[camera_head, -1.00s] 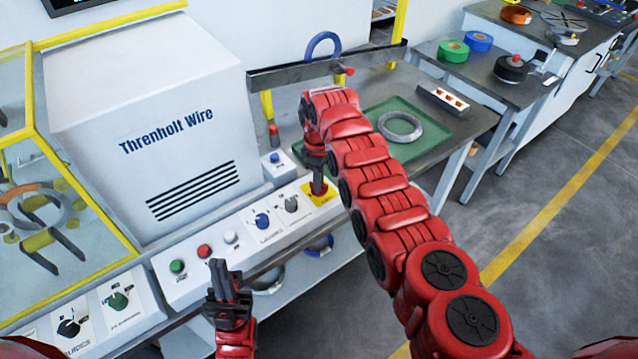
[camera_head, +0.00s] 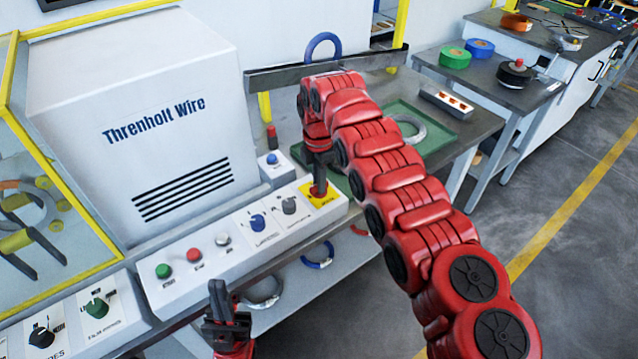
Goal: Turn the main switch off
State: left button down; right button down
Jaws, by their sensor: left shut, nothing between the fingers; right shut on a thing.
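The main switch sits on a yellow plate (camera_head: 327,201) at the right end of the white control panel in the head view. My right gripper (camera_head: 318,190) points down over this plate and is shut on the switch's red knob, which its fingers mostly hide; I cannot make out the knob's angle. My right arm reaches in from the lower right. My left gripper (camera_head: 219,292) is shut and empty, pointing up in front of the panel's near edge, apart from it.
The panel also carries a green button (camera_head: 163,271), a red button (camera_head: 194,255), a white button (camera_head: 222,239) and two rotary knobs, blue (camera_head: 257,222) and dark (camera_head: 289,205). A green tray (camera_head: 436,138) holds a grey coil (camera_head: 410,128).

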jog(key=shift+n, duration=0.5)
jog(key=c, duration=0.9)
grip_release()
jog(key=shift+o, duration=0.2)
jog(key=shift+r, duration=0.15)
jog(key=shift+r, duration=0.35)
jog(key=r, duration=0.6)
jog(key=shift+a, duration=0.2)
notch_tip(320, 180, up, 10)
jog(key=p, duration=1)
jog(key=shift+d+r, duration=0.2)
